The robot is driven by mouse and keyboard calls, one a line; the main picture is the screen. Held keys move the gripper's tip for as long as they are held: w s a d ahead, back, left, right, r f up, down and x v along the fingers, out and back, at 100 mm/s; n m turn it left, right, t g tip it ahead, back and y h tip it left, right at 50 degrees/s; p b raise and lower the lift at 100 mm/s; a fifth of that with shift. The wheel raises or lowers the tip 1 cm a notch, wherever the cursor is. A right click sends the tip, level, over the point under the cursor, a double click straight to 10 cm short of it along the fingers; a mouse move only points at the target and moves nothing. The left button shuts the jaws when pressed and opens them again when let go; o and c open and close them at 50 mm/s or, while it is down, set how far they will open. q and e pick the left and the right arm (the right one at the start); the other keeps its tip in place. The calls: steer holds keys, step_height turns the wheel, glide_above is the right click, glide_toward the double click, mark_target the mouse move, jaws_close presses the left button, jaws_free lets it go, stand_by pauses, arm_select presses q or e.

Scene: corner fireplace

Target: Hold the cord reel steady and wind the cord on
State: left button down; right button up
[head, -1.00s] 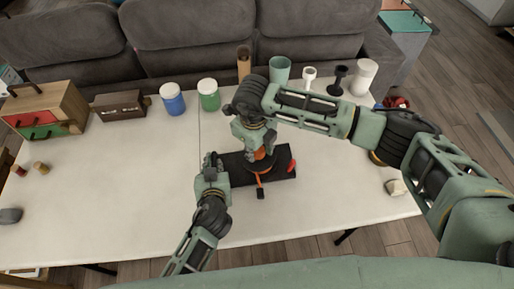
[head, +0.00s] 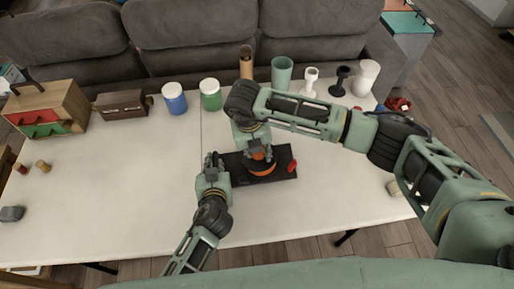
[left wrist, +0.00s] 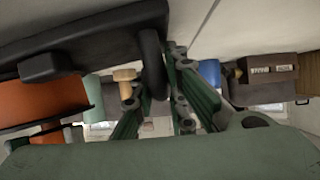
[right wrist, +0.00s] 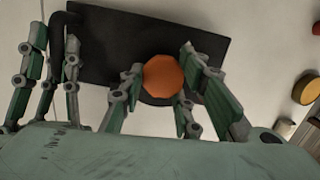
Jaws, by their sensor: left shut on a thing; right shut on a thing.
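The cord reel has a flat black base (head: 284,177) on the white table, with an orange and black drum (head: 262,170) on it. A small red-orange piece (head: 292,167) stands at the base's right end. My left gripper (head: 212,160) is shut on the black handle at the base's left end; the handle shows between its fingers in the left wrist view (left wrist: 152,62). My right gripper (head: 258,152) points down over the drum, shut on an orange knob (right wrist: 162,76). My right arm hides part of the reel. I cannot make out the cord.
Blue (head: 175,99) and green (head: 210,95) jars, a brown box (head: 121,104) and a small drawer chest (head: 45,109) stand to the left. Cups (head: 282,72) and a white cylinder (head: 366,78) stand along the back. The front of the table is mostly clear.

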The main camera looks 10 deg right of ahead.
mark_target(251, 162)
arm_select(q)
steer(key=shift+d, duration=0.15)
arm_select(e)
steer(key=shift+s+a, duration=0.1)
steer(key=shift+a, duration=0.1)
steer(key=o, duration=0.9)
steer(key=shift+o, duration=1)
steer(key=shift+r, duration=0.1)
step_height(251, 162, up, 12)
steer(key=s+a, duration=0.1)
steer(key=shift+s+a+f, duration=0.2)
steer(key=shift+s, duration=0.05)
arm_select(q)
steer(key=c, duration=1.7)
jaws_free()
steer(key=shift+o, duration=0.2)
